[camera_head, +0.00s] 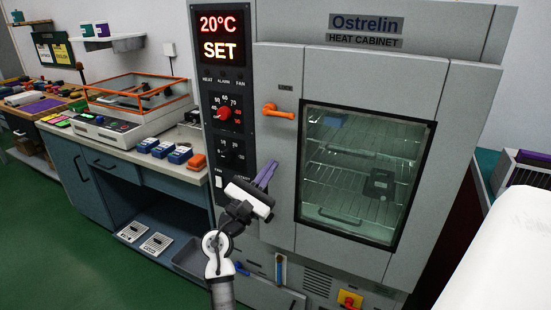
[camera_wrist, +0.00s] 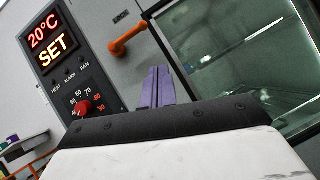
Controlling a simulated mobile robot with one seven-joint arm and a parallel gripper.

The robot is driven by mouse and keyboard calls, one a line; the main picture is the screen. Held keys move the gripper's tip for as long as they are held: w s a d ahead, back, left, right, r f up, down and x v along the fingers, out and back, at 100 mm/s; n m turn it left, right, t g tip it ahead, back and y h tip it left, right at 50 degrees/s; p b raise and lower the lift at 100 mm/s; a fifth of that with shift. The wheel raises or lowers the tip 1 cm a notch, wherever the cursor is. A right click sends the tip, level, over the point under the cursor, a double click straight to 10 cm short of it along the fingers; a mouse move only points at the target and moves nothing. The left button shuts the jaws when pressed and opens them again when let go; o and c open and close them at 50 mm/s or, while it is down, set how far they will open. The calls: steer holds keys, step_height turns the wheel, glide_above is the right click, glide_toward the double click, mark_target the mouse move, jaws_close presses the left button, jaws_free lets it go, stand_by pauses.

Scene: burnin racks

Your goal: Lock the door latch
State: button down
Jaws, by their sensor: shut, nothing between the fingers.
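The door latch (camera_head: 279,112) is an orange handle on the left part of the grey cabinet door, lying roughly level in the head view. In the wrist view the latch (camera_wrist: 128,37) shows above and left of the fingers. The heat cabinet door (camera_head: 283,190) appears closed, with a glass window. My gripper (camera_head: 266,173) is below the latch, in front of the door's left side, apart from the latch. Its purple fingers (camera_wrist: 158,85) are together with nothing between them.
A control panel (camera_head: 221,92) with a red knob and a lit 20°C SET display is left of the door. A counter (camera_head: 179,135) with blue devices and an orange-framed machine stands farther left. A white surface (camera_head: 505,250) is at lower right. Green floor is clear at lower left.

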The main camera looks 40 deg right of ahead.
steer(key=v, duration=0.3)
steer(key=shift+s, duration=0.25)
